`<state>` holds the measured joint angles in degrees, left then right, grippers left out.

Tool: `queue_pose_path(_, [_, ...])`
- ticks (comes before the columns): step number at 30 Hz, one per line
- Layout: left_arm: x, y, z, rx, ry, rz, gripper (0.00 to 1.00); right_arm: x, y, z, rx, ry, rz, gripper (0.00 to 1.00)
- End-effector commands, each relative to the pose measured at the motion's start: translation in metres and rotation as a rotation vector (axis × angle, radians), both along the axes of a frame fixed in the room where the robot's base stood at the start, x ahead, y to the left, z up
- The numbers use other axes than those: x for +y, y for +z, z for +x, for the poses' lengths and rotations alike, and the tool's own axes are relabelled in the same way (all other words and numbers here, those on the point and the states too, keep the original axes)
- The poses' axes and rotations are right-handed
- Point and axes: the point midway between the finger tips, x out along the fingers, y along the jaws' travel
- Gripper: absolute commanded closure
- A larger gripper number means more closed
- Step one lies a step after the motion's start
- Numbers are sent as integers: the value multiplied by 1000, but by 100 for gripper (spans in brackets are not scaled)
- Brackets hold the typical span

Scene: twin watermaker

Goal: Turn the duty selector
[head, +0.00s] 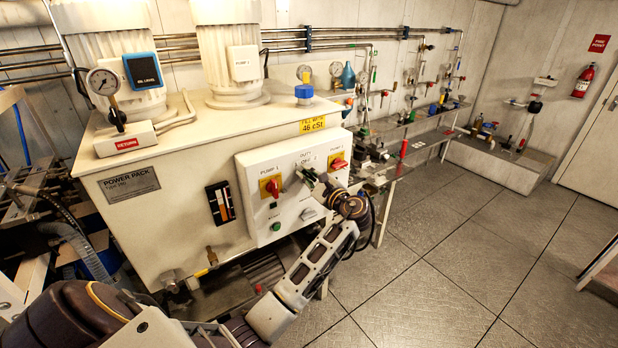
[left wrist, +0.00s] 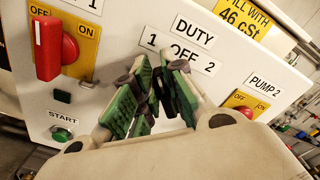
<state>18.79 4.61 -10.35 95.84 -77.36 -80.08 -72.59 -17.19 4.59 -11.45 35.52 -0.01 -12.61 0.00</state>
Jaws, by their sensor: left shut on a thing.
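The duty selector is on the cream control panel (head: 247,180) of the power pack, under the DUTY label (left wrist: 194,32) with the marks 1, OFF and 2. My left gripper (head: 311,180) is at the panel between the two pump switches. In the left wrist view its green-padded fingers (left wrist: 161,80) lean together just below the OFF mark, shut on the duty selector. My right gripper is not in view.
The red pump 1 switch (left wrist: 49,48) is left of my fingers, with a green START button (left wrist: 61,135) below it. The red pump 2 switch (head: 338,163) is close on the right. A bench with valves (head: 425,140) stands beyond. The tiled floor (head: 450,250) at right is clear.

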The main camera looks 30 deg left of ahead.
Motion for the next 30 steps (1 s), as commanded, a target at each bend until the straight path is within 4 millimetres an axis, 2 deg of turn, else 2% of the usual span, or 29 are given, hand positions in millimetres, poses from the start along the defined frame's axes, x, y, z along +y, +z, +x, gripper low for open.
queue_pose_path(7, [1,-2,-2,-68,1,-27,100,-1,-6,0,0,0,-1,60])
queue_pose_path(20, [1,-1,-2,-77,1,-33,100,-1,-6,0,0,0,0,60])
queue_pose_path(21, [1,-1,-2,-77,1,-33,82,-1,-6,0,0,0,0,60])
queue_pose_path(25, [1,-1,-2,-76,1,-32,66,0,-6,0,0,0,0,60])
queue_pose_path(30, [1,-1,-2,-75,1,-32,66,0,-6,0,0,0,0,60])
